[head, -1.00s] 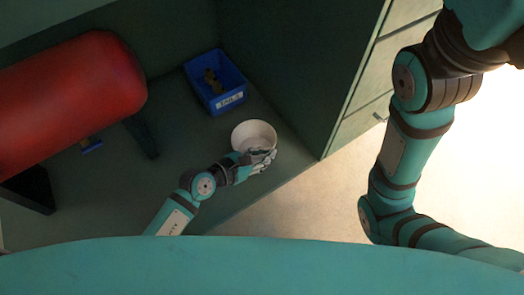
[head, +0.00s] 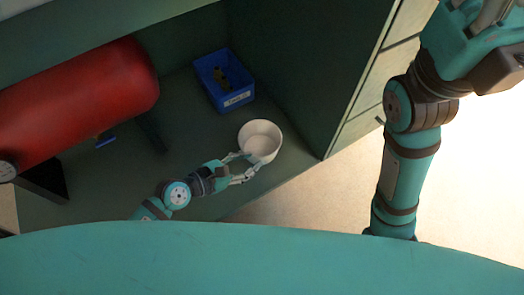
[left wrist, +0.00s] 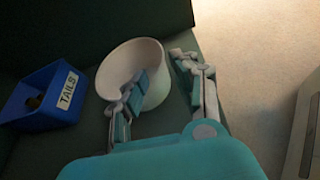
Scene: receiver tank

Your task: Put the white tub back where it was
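The white tub (head: 262,138) stands upright on the dark green shelf floor, right of the blue bin, and looks empty. In the left wrist view the tub (left wrist: 119,68) is just ahead of my fingers. My left gripper (head: 243,167) is open at the tub's near left side. In the left wrist view, one finger of the left gripper (left wrist: 160,68) overlaps the tub and the other is outside, right of it. I cannot tell whether either touches. Part of my right gripper (head: 490,18) shows at the top right, its fingertips cut off.
A blue bin (head: 238,98) labelled TAILS, holding dark pieces, stands behind the tub; it also shows in the left wrist view (left wrist: 62,112). A red tank (head: 80,95) on dark legs is at left. A green side wall (head: 300,70) and drawers (head: 375,80) are at right.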

